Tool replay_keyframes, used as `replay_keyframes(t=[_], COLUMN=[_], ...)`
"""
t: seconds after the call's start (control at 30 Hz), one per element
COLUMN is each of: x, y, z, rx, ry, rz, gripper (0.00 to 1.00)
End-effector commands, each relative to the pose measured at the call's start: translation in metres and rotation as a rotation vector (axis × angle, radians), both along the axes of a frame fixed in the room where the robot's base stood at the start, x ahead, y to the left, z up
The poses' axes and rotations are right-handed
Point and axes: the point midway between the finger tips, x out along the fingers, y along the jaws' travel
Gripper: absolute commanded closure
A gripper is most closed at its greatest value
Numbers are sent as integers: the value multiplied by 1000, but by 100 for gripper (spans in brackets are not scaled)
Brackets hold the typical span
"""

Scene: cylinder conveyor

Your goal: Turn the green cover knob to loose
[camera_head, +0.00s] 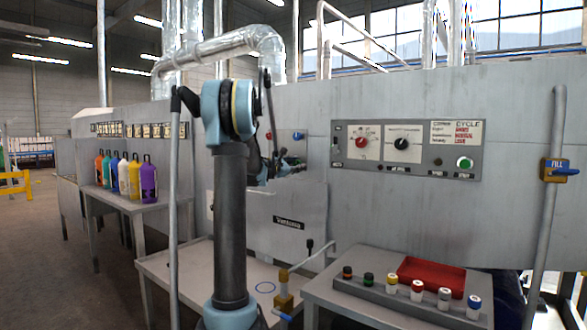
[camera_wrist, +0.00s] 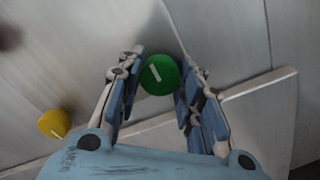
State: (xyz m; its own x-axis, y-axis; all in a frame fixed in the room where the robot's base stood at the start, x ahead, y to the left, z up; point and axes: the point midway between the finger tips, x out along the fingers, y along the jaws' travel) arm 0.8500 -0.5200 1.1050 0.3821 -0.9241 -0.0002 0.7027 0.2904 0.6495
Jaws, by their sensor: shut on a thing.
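The green cover knob (camera_wrist: 159,75) is round and sits against a grey metal panel in the wrist view. A short white mark on its face is tilted, its upper end toward the left. My gripper (camera_wrist: 158,84) has its two blue-padded fingers on either side of the knob and is shut on it. In the head view my gripper (camera_head: 288,164) is at the panel, partly behind my own arm, and the knob is too small there to make out clearly.
A yellow knob (camera_wrist: 54,123) is left of my gripper in the wrist view. In the head view, a blue knob (camera_head: 298,135) is just above my gripper. A control panel (camera_head: 405,177) is to the right. A red tray (camera_head: 432,275) stands on the table below.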

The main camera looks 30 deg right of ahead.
Motion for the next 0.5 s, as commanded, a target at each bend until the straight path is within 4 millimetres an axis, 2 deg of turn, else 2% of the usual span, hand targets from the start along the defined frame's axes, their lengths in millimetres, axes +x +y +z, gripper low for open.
replay_keyframes(t=[0.27, 0.5], x=[0, 0], y=[0, 0], z=[0, 0], rx=[38, 41], ry=[-92, -99], rz=[0, 0], gripper=[90, 90])
